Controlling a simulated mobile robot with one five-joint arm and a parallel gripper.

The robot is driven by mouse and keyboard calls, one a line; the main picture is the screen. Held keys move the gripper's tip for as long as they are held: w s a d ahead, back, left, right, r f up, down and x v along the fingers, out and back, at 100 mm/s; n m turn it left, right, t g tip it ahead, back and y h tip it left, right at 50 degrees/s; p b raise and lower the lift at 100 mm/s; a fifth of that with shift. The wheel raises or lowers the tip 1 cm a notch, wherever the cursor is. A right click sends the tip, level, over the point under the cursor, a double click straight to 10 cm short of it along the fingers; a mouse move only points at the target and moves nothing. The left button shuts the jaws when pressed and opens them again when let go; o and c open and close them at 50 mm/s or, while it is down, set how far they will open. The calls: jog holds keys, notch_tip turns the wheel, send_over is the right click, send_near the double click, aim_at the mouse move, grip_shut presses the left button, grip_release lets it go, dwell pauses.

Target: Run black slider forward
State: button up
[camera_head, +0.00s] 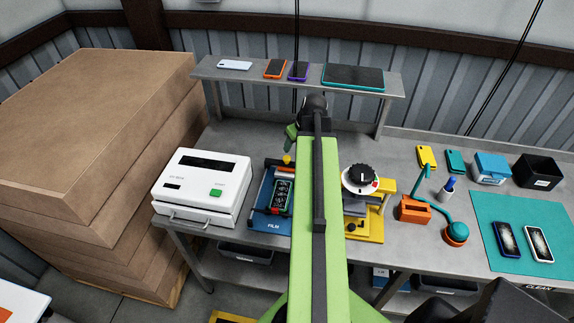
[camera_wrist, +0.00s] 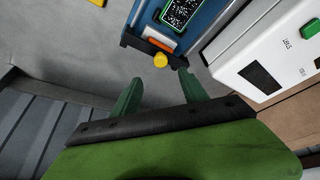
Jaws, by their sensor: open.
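The blue film station (camera_head: 277,224), marked FILM, sits on the bench with a phone (camera_head: 282,196) lying on it. At its far end is a black crossbar (camera_wrist: 135,43) with a round yellow knob (camera_wrist: 160,60); I take this bar as the black slider. The knob also shows in the head view (camera_head: 287,159). An orange and white strip (camera_wrist: 158,46) lies beside the bar. My gripper (camera_wrist: 160,77) is open and empty, its green fingers spread; the knob is just beyond the gap between the tips. In the head view my arm hides part of the bench.
A white box-shaped machine (camera_head: 203,184) with a green button stands close left of the station. A yellow press (camera_head: 366,222) with a dial is at right. A raised shelf (camera_head: 220,74) with several phones and a tablet runs behind. Stacked cartons (camera_head: 100,130) are far left.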

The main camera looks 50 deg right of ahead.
aim_at(288, 158)
jog(key=b+x, duration=0.8)
jog(key=x, duration=0.3)
jog(key=shift+w+b, duration=0.1)
jog(key=shift+b, duration=0.25)
jog(key=shift+r, duration=0.1)
jog(key=shift+c, duration=0.4)
grip_shut()
